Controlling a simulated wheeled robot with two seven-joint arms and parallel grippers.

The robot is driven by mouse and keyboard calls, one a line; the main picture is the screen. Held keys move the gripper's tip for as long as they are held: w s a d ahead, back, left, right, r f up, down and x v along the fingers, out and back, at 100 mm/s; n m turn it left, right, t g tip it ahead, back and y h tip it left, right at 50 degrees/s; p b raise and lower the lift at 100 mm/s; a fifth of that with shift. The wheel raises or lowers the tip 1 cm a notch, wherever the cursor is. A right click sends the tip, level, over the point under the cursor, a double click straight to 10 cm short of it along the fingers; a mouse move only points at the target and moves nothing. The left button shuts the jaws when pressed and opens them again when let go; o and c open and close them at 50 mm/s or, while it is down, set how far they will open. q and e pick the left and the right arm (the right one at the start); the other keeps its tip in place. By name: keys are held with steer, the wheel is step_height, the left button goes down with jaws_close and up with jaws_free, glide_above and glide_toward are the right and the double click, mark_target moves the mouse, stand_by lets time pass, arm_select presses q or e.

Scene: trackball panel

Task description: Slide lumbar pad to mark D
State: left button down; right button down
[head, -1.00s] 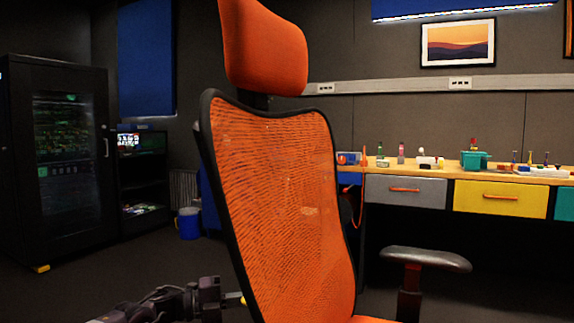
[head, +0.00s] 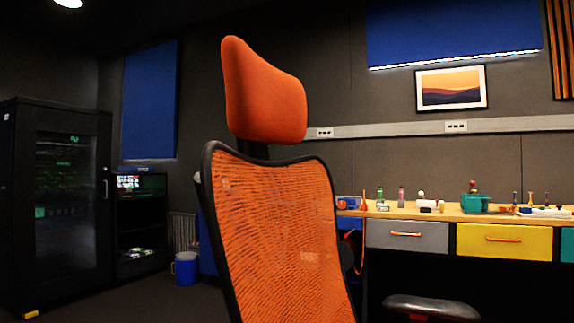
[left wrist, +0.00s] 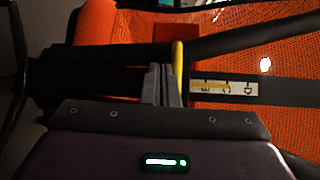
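The orange mesh chair back (head: 270,230) stands in the middle of the head view, seen from behind. A yellow upright strip (left wrist: 178,60) stands left of the scale's letters. My left gripper (left wrist: 165,88) has its grey fingers close together, just left of the yellow strip and seemingly touching it. I cannot clearly make out the lumbar pad; an orange padded roll (left wrist: 97,25) shows at upper left. My right gripper is not in view.
A workbench with a yellow drawer (head: 503,241) and small items is behind at right. A dark cabinet (head: 65,200) and a blue bin (head: 186,268) stand at left.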

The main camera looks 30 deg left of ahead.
arm_select(q)
steer(key=shift+d+f, duration=0.2)
steer(key=shift+f, duration=0.15)
steer(key=s+a+b, duration=0.1)
steer(key=a+b, duration=0.3)
steer(key=a, duration=0.5)
steer(key=shift+a, duration=0.15)
steer(key=shift+r, duration=0.1)
stand_by(0.4)
